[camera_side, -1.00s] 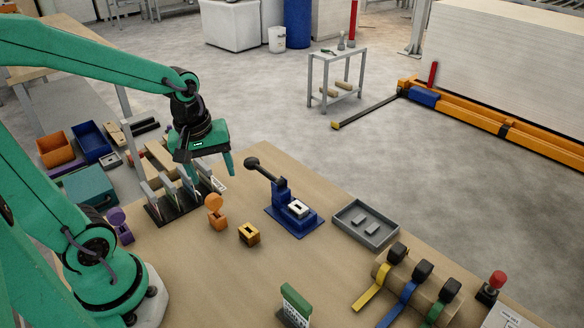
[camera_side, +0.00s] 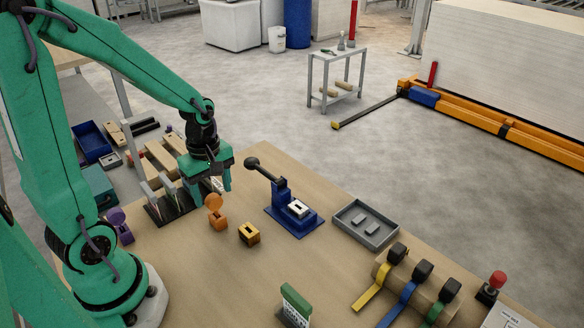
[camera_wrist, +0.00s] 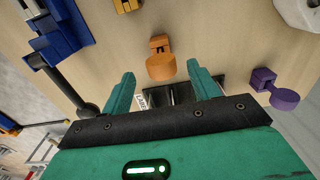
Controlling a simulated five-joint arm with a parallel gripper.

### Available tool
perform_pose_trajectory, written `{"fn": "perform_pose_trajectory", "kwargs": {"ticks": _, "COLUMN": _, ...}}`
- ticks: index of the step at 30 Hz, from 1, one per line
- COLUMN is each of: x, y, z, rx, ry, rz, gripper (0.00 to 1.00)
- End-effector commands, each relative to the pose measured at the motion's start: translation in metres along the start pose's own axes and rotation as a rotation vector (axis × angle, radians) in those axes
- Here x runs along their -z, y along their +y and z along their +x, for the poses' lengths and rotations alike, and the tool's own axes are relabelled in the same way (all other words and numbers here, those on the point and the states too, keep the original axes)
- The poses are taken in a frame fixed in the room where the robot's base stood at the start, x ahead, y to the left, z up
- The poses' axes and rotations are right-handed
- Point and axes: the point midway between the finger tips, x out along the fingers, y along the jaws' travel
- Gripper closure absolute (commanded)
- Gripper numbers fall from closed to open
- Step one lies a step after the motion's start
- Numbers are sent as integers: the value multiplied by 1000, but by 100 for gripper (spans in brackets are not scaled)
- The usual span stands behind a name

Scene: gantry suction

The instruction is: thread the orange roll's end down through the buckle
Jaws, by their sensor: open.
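The orange roll (camera_side: 215,205), a round disc on a small block-like lower part, stands on the wooden table. It also shows in the wrist view (camera_wrist: 160,66), just beyond the gap between my fingers. My gripper (camera_side: 213,184) is open and empty, above and behind the roll, over the black rack. In the wrist view both fingers are spread (camera_wrist: 161,86). A pale slotted piece (camera_side: 298,208), possibly the buckle, sits in a blue lever fixture (camera_side: 283,220). A yellow-orange block (camera_side: 249,234) with a dark opening stands between roll and fixture. I cannot tell which is the buckle.
The black rack (camera_wrist: 181,93) with upright plates is under my gripper. A purple roll (camera_side: 118,221) stands left. A grey tray (camera_side: 350,233), yellow, blue and green straps and a green-topped block (camera_side: 295,299) are to the right and front. The table's middle front is clear.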

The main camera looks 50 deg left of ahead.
Motion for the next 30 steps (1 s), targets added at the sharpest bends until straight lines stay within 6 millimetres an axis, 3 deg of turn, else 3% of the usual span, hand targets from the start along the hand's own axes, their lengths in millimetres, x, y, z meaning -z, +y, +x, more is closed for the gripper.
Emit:
{"fn": "perform_pose_trajectory", "kwargs": {"ticks": 14, "x": 0, "y": -1, "z": 13, "rx": 2, "ry": 0, "rz": 1, "gripper": 39}}
{"fn": "perform_pose_trajectory", "kwargs": {"ticks": 30, "x": 0, "y": -2, "z": 57, "rx": 1, "ry": 0, "rz": 1, "gripper": 39}}
